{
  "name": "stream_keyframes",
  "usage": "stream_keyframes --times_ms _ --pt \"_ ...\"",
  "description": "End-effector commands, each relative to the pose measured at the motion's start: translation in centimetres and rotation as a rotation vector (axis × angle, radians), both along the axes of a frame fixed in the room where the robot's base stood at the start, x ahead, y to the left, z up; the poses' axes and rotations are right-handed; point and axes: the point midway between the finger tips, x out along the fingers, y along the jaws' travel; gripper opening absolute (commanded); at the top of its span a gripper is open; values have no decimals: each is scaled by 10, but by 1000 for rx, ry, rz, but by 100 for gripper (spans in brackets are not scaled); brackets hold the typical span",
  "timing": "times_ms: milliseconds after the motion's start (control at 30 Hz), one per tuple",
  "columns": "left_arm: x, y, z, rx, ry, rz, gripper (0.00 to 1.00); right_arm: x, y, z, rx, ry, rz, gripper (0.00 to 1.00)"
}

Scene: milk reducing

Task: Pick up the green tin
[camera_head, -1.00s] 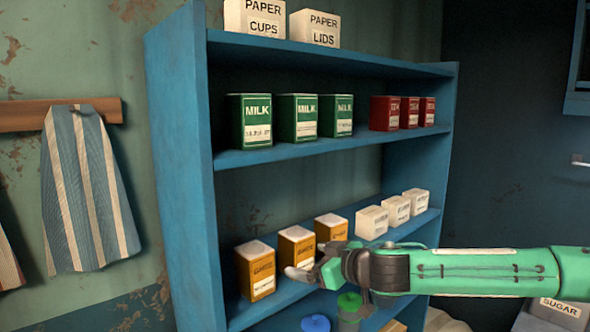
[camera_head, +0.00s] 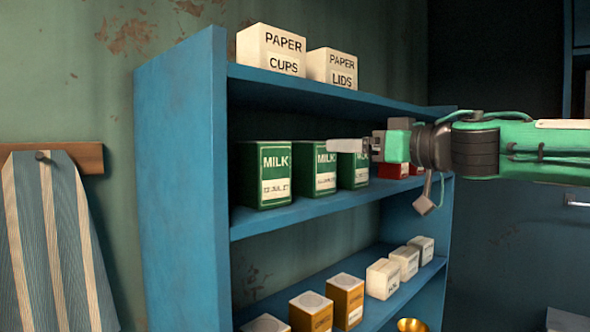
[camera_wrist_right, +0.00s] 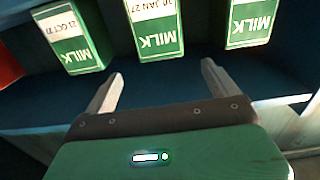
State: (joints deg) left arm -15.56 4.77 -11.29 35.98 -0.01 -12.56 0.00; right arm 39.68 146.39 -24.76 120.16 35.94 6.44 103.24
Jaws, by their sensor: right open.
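Three green milk tins stand in a row on the upper shelf: a left one (camera_head: 265,176), a middle one (camera_head: 314,172) and a right one (camera_head: 352,172). My right gripper (camera_head: 345,145) is at tin height, its finger overlapping the tops of the middle and right tins in the head view. In the right wrist view the picture is upside down; my open right gripper (camera_wrist_right: 162,72) has nothing between its fingers. The middle tin (camera_wrist_right: 155,25) lies straight beyond the gap, with another tin (camera_wrist_right: 75,37) at left and one (camera_wrist_right: 250,22) at right. My left gripper is out of view.
The blue shelf unit (camera_head: 183,180) has paper cups (camera_head: 271,50) and paper lids (camera_head: 332,68) boxes on top. Red tins (camera_head: 393,170) are partly hidden behind my right arm. Orange tins (camera_head: 346,300) and white boxes (camera_head: 383,279) stand on the shelf below.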

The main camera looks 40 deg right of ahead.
Motion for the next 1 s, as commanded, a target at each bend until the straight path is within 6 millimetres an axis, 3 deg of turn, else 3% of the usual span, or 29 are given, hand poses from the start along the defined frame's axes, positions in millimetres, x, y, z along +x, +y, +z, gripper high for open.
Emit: stream_keyframes --times_ms 233,367,467,733,1000 --pt "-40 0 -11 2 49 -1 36 30 3 -2 4 1 1 91" --pt "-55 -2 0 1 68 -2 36 53 5 2 5 2 3 91" --pt "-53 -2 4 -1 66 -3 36 67 6 2 2 1 2 91" --pt "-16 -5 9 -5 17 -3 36 84 8 0 1 0 0 91" --pt "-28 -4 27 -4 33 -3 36 111 12 0 4 2 1 91"
